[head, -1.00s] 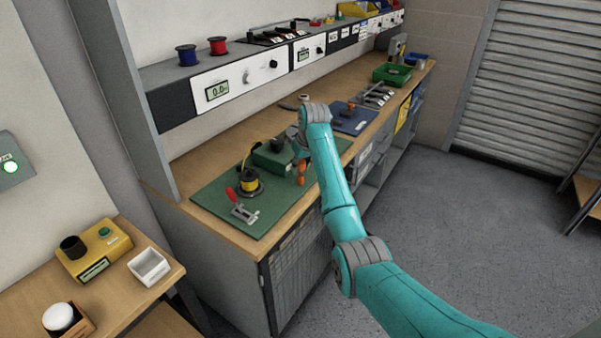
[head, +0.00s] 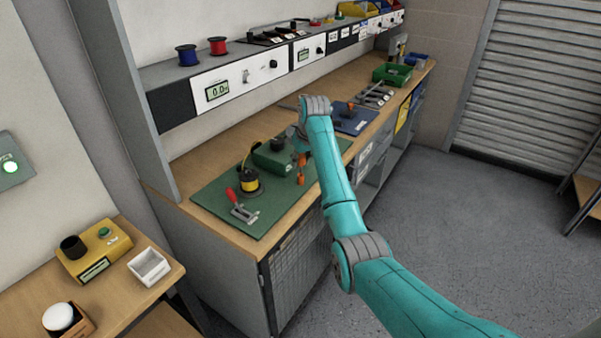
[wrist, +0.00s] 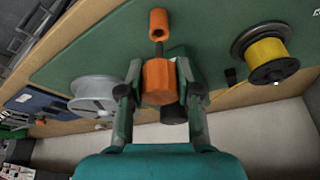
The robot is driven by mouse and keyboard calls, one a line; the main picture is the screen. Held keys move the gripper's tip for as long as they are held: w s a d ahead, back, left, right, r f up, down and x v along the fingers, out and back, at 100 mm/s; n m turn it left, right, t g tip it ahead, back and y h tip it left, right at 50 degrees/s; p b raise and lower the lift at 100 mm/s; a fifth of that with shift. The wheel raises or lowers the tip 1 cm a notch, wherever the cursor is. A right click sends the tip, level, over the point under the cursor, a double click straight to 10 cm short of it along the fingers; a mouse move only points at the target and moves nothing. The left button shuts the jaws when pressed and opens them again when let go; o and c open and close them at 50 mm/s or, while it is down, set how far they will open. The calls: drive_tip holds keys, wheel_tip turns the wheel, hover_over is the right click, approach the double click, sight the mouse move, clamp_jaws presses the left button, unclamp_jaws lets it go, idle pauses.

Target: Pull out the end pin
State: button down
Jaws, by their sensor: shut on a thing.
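My gripper (wrist: 158,90) is shut on an orange block-like grip (wrist: 158,82), which I take to be the end pin's handle, with a finger on each side. A short dark shaft runs from it toward a smaller orange hollow cylinder (wrist: 158,22) near the green mat; I cannot tell whether the two are joined. In the head view the held orange grip (head: 300,159) shows just above the other orange piece (head: 300,179), beside the green box (head: 274,157). My arm partly hides the gripper there. A dark round part (wrist: 174,113) shows behind the grip.
A grey spool (wrist: 97,94) is close beside my fingers. A blue mat (head: 353,121) lies farther along the bench.

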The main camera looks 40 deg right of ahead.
drive_tip(key=shift+r, duration=0.2)
drive_tip(key=shift+r, duration=2.4)
